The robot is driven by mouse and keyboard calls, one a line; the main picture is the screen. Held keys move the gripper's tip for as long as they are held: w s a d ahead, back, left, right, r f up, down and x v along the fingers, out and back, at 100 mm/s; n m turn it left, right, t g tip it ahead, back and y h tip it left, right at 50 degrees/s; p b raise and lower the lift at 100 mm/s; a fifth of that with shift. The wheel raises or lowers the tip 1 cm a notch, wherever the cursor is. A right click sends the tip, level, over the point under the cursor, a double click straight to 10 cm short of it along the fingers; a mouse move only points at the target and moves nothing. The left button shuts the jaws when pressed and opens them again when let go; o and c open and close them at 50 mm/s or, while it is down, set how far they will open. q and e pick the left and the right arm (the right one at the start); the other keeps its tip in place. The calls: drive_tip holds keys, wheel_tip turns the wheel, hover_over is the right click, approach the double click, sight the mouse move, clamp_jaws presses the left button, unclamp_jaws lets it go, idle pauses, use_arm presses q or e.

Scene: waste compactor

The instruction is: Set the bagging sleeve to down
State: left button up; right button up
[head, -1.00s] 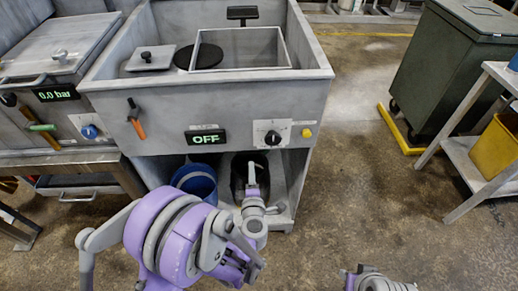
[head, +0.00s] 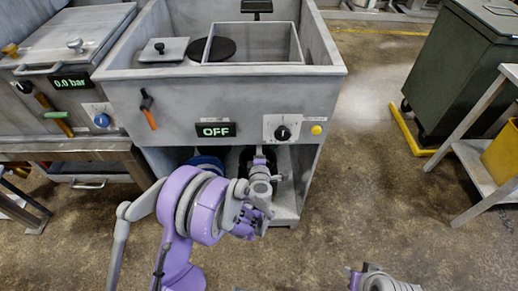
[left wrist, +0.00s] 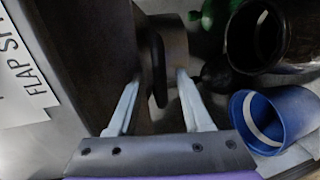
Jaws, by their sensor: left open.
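My left gripper (head: 259,153) reaches into the open space under the grey compactor body (head: 225,105). In the left wrist view its two pale fingers (left wrist: 160,105) are apart, with nothing clamped between them. A dark curved handle (left wrist: 158,70) stands between and beyond the fingertips, beside a grey-brown rounded part (left wrist: 176,50) that looks like the bagging sleeve. I cannot tell whether the fingers touch it. In the head view the sleeve is hidden under the body. My right gripper (head: 358,278) barely shows at the bottom edge; its fingers are not clear.
A blue bucket (left wrist: 285,115) and a black container (left wrist: 268,35) stand under the body. A "FLAP" label (left wrist: 30,80) is on the panel at left. The front carries an orange-handled lever (head: 149,110), an OFF display (head: 215,130) and a knob (head: 282,132).

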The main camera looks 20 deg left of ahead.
use_arm(q)
clamp_jaws()
idle(1.4)
